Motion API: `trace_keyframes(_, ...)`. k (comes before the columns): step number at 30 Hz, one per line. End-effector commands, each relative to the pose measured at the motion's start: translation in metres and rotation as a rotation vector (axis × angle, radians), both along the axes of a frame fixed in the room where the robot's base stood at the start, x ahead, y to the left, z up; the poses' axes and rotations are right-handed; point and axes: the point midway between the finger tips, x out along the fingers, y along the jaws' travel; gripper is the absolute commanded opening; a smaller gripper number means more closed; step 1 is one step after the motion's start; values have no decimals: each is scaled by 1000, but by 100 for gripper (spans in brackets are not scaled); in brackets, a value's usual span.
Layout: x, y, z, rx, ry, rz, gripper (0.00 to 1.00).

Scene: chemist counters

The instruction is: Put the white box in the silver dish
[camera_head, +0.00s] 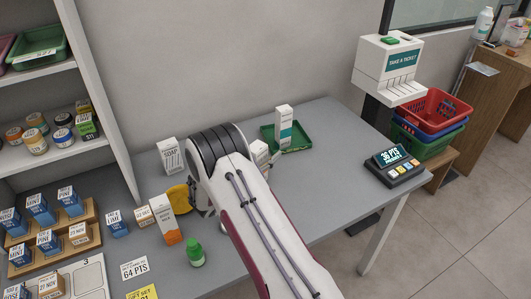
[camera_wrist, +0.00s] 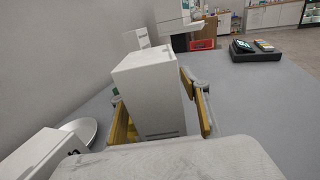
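The white box (camera_wrist: 148,95) stands upright close in front of the wrist camera, between the two yellow-padded fingers of my gripper (camera_wrist: 163,108). The left finger overlaps the box's left edge in the picture; a narrow gap shows between the box and the right finger. The fingers look open around it; contact is unclear. In the head view, part of a white box (camera_head: 260,153) shows beside my arm, which hides most of my gripper. The silver dish (camera_wrist: 83,131) lies on the counter at the lower left of the wrist view. My arm seems to hide it in the head view.
A white soap box (camera_head: 171,157) stands near the wall. A green tray (camera_head: 299,140) with a tall white carton (camera_head: 284,124) is farther right. A green-capped bottle (camera_head: 196,254) and an orange-white carton (camera_head: 164,220) stand at the front. The counter (camera_head: 335,180) is clear before the card terminal (camera_head: 394,166).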

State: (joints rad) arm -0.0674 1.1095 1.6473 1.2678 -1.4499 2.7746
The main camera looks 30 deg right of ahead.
Motion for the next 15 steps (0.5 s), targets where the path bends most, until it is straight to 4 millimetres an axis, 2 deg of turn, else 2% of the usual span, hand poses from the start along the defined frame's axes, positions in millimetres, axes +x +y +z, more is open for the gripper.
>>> trace_keyframes(11, 0, 1, 4, 0, 0, 0, 46)
trace_keyframes(15, -4, 12, 3, 1, 1, 2, 46)
